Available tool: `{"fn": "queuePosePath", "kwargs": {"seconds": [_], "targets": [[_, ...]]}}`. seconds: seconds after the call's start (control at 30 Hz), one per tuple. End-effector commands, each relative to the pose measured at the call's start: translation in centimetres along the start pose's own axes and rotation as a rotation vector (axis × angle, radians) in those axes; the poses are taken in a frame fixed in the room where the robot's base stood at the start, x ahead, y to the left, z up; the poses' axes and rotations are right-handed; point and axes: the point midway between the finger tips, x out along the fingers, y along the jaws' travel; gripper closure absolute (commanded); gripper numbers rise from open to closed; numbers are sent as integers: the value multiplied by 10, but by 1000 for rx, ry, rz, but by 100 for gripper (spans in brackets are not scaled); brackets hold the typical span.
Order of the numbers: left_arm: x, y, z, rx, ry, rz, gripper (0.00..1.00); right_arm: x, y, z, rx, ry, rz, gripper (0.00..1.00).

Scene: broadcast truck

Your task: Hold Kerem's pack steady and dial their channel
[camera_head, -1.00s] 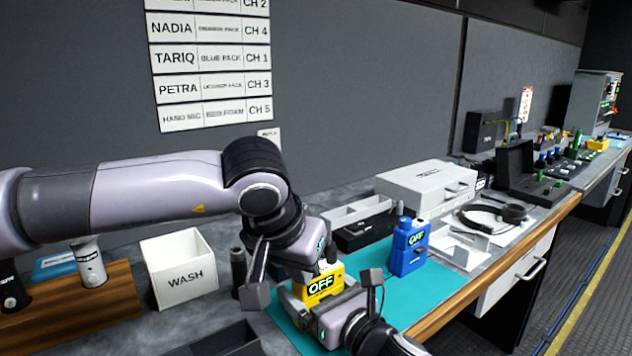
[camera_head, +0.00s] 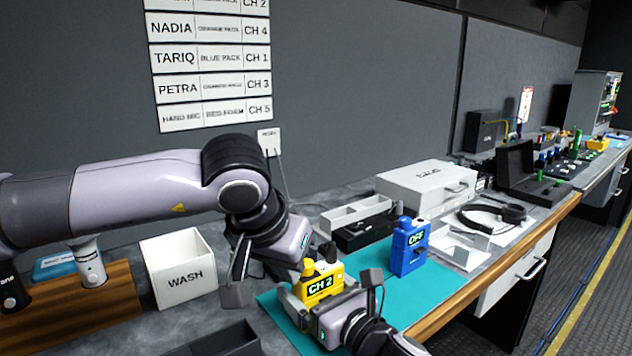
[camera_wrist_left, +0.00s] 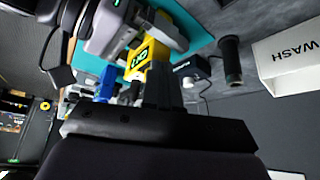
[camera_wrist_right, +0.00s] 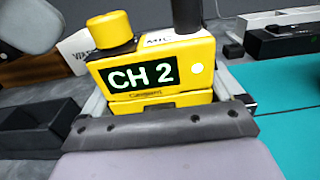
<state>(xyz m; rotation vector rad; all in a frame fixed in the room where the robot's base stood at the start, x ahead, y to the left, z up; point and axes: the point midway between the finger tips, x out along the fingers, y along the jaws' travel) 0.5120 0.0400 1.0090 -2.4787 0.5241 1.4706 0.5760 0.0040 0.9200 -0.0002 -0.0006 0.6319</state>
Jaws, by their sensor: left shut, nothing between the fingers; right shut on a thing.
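The yellow pack (camera_head: 322,284) stands on the teal mat, its display reading CH 2. The right wrist view shows the same pack (camera_wrist_right: 150,72) close up, with a round yellow knob (camera_wrist_right: 110,29) and a black stub on top. My right gripper (camera_head: 312,308) is shut on the pack's lower body. My left gripper (camera_head: 314,262) is shut and empty, just above and beside the pack's top. In the right wrist view no finger covers the knob. On the wall chart (camera_head: 210,60), the CH 2 row is cut off at the top, hiding its name.
A blue pack (camera_head: 410,247) reading OFF stands to the right on the teal mat (camera_head: 440,290). A white WASH box (camera_head: 180,270) stands at left. A grey tray (camera_head: 355,215), a white case (camera_head: 425,184) and a headset (camera_head: 495,212) lie behind and right.

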Motion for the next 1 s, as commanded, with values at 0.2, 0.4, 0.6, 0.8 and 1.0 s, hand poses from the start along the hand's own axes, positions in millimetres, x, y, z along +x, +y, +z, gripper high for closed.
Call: {"fn": "queuePosePath", "kwargs": {"seconds": [0.2, 0.4, 0.6, 0.8, 1.0], "targets": [[-24, 0, -13, 0, 3, 1, 100, 0, 1, -2, 1, 3, 2, 44], [-43, 1, -24, 1, 2, 1, 100, 0, 1, -2, 1, 3, 1, 44], [-50, 1, -27, 1, 0, 1, 100, 0, 1, -2, 1, 4, 1, 44], [-50, 1, -27, 1, 0, 2, 100, 0, 1, -2, 1, 4, 1, 44], [-50, 1, -27, 1, 0, 2, 100, 0, 1, -2, 1, 3, 1, 0]]}}
